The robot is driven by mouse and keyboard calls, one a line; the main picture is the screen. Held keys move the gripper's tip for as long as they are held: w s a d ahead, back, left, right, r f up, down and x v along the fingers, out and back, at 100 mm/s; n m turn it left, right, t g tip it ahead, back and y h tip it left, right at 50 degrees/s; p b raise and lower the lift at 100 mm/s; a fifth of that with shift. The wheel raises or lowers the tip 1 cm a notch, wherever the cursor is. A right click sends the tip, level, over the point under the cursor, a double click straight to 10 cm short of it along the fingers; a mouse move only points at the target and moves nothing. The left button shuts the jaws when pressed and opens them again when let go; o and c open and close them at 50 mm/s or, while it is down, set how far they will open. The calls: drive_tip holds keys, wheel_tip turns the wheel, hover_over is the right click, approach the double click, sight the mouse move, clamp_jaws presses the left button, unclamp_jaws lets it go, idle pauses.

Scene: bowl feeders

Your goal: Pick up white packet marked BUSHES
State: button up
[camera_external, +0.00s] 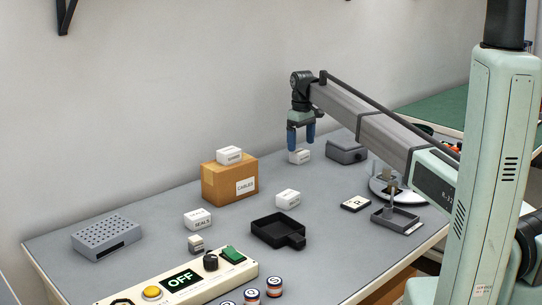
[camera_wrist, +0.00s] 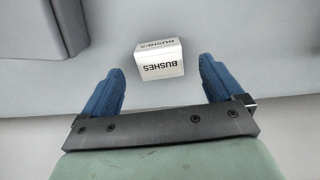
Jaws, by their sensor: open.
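The white packet marked BUSHES (camera_wrist: 162,64) lies on the grey table in the wrist view, upside down in the picture, between and just beyond my fingertips. In the external view the packet (camera_external: 300,156) sits near the back of the table, partly covered by my fingers. My gripper (camera_external: 301,148) points down over it with its blue fingers apart. In the wrist view my gripper (camera_wrist: 160,78) is open, one finger to each side of the packet, with a gap on both sides. I see nothing held. Whether the fingers are level with the packet is hard to tell.
A grey box (camera_external: 346,151) stands right of the packet. A cardboard box marked CABLES (camera_external: 222,184) stands to the left with a white packet (camera_external: 230,155) on top. Another white packet (camera_external: 288,199) and a black tray (camera_external: 278,231) lie nearer the front. The wall is close behind.

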sight(301, 152)
drive_tip(key=shift+d+f, duration=0.1)
drive_tip(key=shift+f, duration=2.3)
drive_tip(key=shift+c, duration=0.2)
drive_tip(key=c, duration=1.1)
drive_tip(key=shift+c, duration=0.2)
